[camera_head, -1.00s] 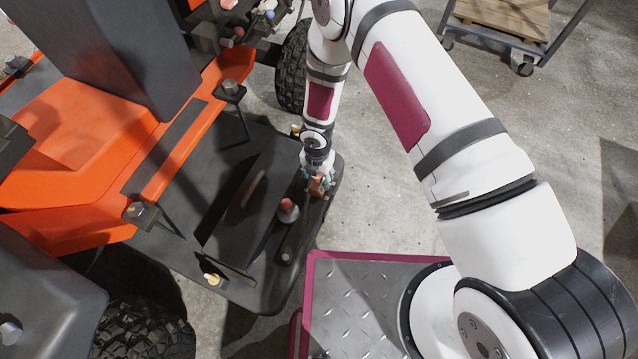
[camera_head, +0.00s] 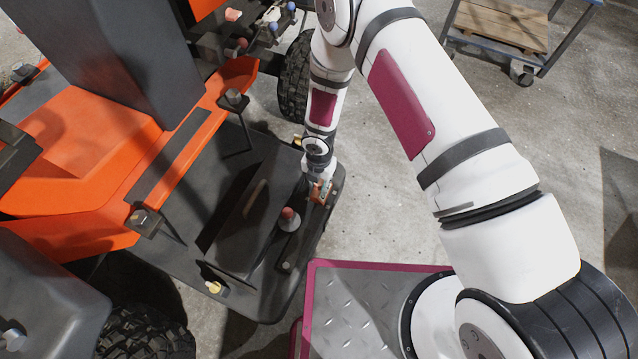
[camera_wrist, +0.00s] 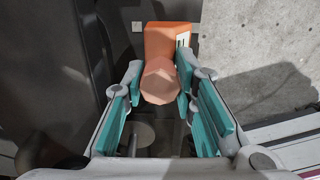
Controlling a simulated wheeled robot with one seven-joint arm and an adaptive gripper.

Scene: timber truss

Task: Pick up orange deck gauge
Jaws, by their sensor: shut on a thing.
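The orange deck gauge (camera_wrist: 168,42) is a small orange block with a faceted, paler knob (camera_wrist: 160,80) on the near side, seen in the wrist view. My gripper (camera_wrist: 159,88) has its teal-padded fingers on both sides of the knob and is shut on it. In the head view the gauge (camera_head: 321,193) is a small orange patch at my gripper (camera_head: 320,182), by the right edge of the dark deck (camera_head: 325,215). My gripper hides part of it there. I cannot tell whether the gauge touches the deck.
A red-topped knob (camera_head: 288,213) stands on the deck, left of and nearer than the gauge. A yellow-topped one (camera_head: 213,286) is at the near edge. An orange body (camera_head: 80,175) with upright posts lies left. A cart (camera_head: 500,28) stands far right on open concrete floor.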

